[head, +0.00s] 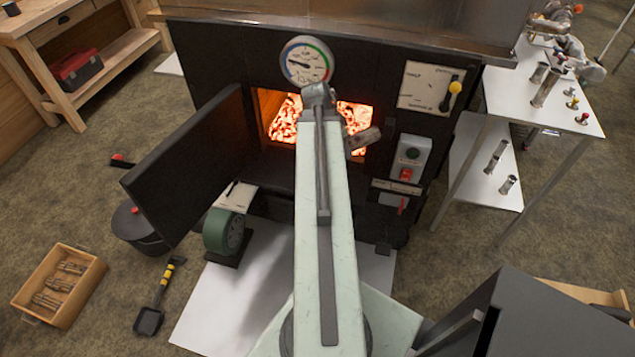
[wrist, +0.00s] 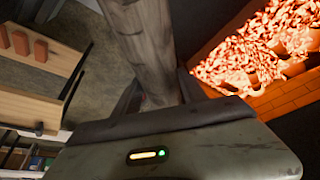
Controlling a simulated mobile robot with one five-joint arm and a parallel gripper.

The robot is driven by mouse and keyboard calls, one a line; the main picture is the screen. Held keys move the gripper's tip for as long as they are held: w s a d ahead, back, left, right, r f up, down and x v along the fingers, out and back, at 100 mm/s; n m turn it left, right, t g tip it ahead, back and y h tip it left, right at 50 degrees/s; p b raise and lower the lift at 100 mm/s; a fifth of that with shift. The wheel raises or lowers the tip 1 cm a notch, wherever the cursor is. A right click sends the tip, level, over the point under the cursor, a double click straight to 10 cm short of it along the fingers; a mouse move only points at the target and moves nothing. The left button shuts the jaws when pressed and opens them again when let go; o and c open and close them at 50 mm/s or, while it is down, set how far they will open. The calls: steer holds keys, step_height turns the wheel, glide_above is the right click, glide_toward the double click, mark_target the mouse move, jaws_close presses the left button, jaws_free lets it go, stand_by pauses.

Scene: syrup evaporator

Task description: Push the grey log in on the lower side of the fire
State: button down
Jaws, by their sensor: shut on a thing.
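The grey log (wrist: 146,50) is in my gripper (wrist: 160,92) in the wrist view, between its two fingers. In the head view one end of the log (head: 364,139) shows to the right of my arm, in front of the firebox opening. My gripper is hidden behind my arm there. The fire (head: 284,118) glows orange inside the opening on both sides of my arm; its middle is hidden. In the wrist view the fire (wrist: 250,60) is at the right, apart from the log. I cannot tell which side of it is lower.
The black firebox door (head: 190,165) stands open at the left. A round gauge (head: 306,62) is above the opening and a switch box (head: 408,158) to its right. A green blower (head: 224,232), a lidded pot (head: 140,228), a shovel (head: 156,300) and a wooden crate (head: 85,302) stand lower left.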

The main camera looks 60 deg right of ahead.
steer(key=w+f+n+t+b, duration=0.1)
steer(key=w+f+n+b, duration=0.2)
steer(key=f+b, duration=0.5)
steer(key=w+a+f+n+t+b, duration=0.1)
steer(key=w+f+n+b, duration=0.3)
steer(key=f+b, duration=0.4)
step_height(320, 180, down, 3)
steer(key=shift+w+a+f+n+t+b, duration=0.15)
steer(key=shift+w+a+n+t+b, duration=0.2)
steer(key=shift+n+t, duration=0.25)
steer(key=shift+d, duration=0.2)
steer(key=w+d+f+b, duration=0.1)
steer(key=d+f+b, duration=0.1)
steer(key=d, duration=0.1)
steer(key=w+d+f+b, duration=0.1)
steer(key=d+b, duration=0.1)
steer(key=d, duration=0.1)
steer(key=d+f+b, duration=0.2)
steer(key=d, duration=0.1)
steer(key=shift+w+d+f, duration=0.1)
steer(key=shift+w+f, duration=0.25)
steer(key=shift+w, duration=0.05)
steer(key=c, duration=0.6)
jaws_free()
steer(key=shift+r, duration=0.1)
steer(key=shift+o, duration=0.2)
